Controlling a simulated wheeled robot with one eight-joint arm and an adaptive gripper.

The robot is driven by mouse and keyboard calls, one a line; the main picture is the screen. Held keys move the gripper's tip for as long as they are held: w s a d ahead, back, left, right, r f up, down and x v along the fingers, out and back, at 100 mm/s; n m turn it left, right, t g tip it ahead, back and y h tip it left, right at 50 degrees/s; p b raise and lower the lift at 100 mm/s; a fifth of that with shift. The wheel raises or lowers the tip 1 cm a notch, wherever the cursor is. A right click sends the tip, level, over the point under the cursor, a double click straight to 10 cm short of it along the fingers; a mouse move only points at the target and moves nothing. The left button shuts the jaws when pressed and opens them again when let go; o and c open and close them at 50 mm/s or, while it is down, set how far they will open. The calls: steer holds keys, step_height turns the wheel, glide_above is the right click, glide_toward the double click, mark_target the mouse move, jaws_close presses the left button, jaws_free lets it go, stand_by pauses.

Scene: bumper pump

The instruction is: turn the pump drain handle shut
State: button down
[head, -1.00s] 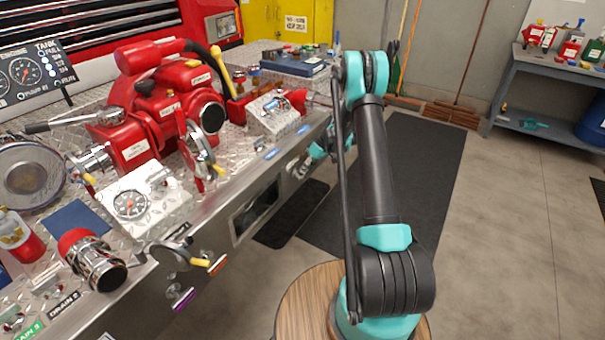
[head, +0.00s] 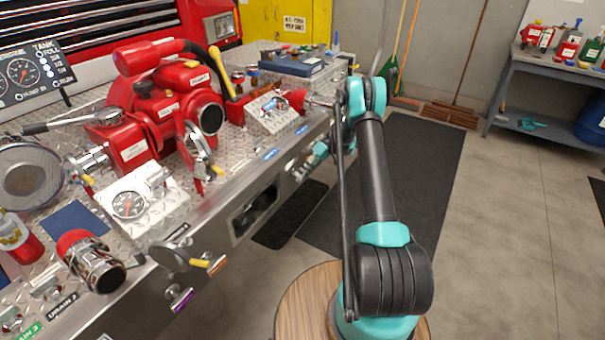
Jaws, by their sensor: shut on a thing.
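My gripper (head: 301,171) is small in the head view, at the front face of the metal bumper (head: 215,222), just below a blue label on its upper edge. It is shut on what seems to be the pump drain handle. The handle itself is too small and too covered by the fingers to make out, so its angle cannot be told. My arm comes down to it from the right and hides part of the area behind the wrist.
A red pump (head: 150,120) and a white gauge block (head: 135,203) stand on the bumper deck. A yellow-tipped lever (head: 200,263) and a purple-tagged fitting (head: 180,297) stick out in front.

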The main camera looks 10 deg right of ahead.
steer(key=c, duration=1.6)
jaws_free()
steer(key=v, duration=0.7)
steer(key=shift+d+r, duration=0.2)
steer(key=shift+d, duration=0.05)
steer(key=shift+w, duration=0.1)
